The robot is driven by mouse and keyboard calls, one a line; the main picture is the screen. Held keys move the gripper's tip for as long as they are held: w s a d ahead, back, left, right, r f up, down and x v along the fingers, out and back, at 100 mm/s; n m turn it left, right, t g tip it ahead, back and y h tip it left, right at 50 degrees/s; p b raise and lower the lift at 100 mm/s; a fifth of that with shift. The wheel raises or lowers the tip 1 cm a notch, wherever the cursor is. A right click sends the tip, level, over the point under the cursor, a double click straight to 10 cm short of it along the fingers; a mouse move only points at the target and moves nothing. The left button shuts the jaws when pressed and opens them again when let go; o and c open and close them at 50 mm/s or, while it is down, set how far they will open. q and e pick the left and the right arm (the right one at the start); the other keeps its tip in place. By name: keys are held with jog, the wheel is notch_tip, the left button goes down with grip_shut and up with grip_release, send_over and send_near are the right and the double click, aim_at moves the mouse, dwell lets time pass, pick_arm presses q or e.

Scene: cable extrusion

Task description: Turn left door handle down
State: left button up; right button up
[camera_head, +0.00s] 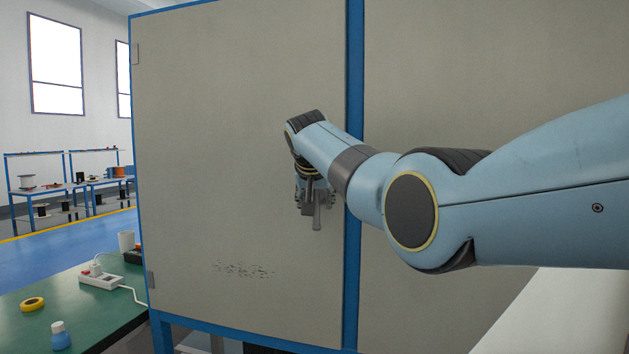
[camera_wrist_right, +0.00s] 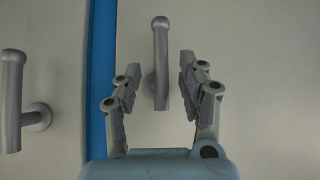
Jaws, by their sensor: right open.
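The left door (camera_head: 230,120) is a beige panel, closed, left of the blue post (camera_head: 354,70). Its grey bar handle (camera_wrist_right: 161,65) stands upright in the right wrist view, between the two fingers of my right gripper (camera_wrist_right: 160,72). A gap shows on each side of the bar, so the open fingers do not appear to pinch it. In the head view my right gripper (camera_head: 313,196) is at the door's right edge, partly covering the handle. My left gripper is out of view.
A second handle (camera_wrist_right: 10,100) sits across the blue strip (camera_wrist_right: 99,60), on the right door (camera_head: 480,60). My right arm covers part of that door. A green table (camera_head: 100,318) at lower left holds a power strip (camera_head: 100,279) and yellow tape (camera_head: 33,304).

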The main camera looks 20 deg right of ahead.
jog(key=v, duration=0.9)
jog(key=shift+r, duration=0.1)
jog(key=s+d+f+g+b, duration=0.15)
jog(key=s+f, duration=0.25)
jog(key=f, duration=0.7)
jog(key=s+d+f+g+b, duration=0.1)
jog(key=s+f+g, duration=0.15)
jog(key=f, duration=0.85)
jog(key=s+d+f+g+b, duration=0.15)
jog(key=s+f, duration=0.25)
jog(key=f, duration=0.7)
jog(key=s+d+f+n+g+b, duration=0.1)
jog(key=s+f+b, duration=0.1)
jog(key=s+f, duration=0.8)
jog(key=s+f+n+g+b, duration=0.1)
jog(key=s+f, duration=0.5)
jog(key=f, duration=0.7)
jog(key=s+d+f+n+y+b, duration=0.1)
jog(key=s+f, duration=0.8)
jog(key=s, duration=0.5)
jog(key=s+d+f+y+b, duration=0.1)
jog(key=s+f+b, duration=0.1)
jog(key=s+f, duration=0.7)
jog(key=s+d+f+n+y+b, duration=0.1)
jog(key=s+f, duration=0.9)
jog(key=s, duration=1.1)
jog(key=shift+s+d+n+b, duration=0.2)
jog(key=shift+d+n+b, duration=0.1)
jog(key=shift+d+b, duration=0.4)
jog(key=shift+f, duration=0.1)
